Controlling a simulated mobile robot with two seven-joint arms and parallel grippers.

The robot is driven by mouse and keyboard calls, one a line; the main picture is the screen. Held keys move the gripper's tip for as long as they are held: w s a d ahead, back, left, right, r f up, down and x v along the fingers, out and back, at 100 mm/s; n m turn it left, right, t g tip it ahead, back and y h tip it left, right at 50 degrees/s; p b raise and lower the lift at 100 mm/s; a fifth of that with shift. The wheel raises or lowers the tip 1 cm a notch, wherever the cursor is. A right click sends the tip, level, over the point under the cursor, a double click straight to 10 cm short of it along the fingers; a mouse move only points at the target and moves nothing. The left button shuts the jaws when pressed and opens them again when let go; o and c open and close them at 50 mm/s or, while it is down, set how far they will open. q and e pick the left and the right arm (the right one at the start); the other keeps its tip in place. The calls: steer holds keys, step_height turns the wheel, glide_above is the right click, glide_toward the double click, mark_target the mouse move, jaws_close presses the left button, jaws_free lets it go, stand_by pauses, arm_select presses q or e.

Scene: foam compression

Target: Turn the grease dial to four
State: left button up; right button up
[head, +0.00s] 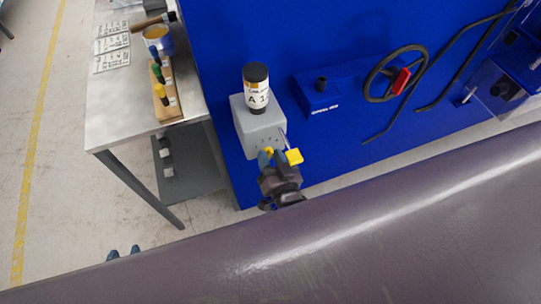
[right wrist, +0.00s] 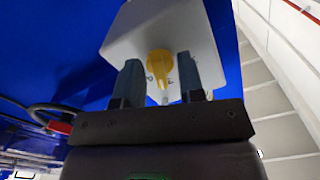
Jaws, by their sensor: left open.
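A grey box (head: 264,130) is fixed to the blue machine, with a black-capped cartridge labelled A 1 (head: 257,90) upright on top. Its yellow dial (right wrist: 160,66) sits on the box face (right wrist: 185,25), with small marks around it that I cannot read. In the right wrist view the dial's narrow end points down. My right gripper (right wrist: 160,85) has its fingers apart, one on each side of the dial, with slight gaps. In the head view this gripper (head: 268,157) partly covers the dial. My left gripper (head: 123,252) is open and empty, far left, mostly hidden.
A handwheel (head: 397,73) with a red handle is further right.

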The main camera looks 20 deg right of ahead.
steer(key=shift+w, duration=0.1)
steer(key=shift+c, duration=0.3)
steer(key=c, duration=0.5)
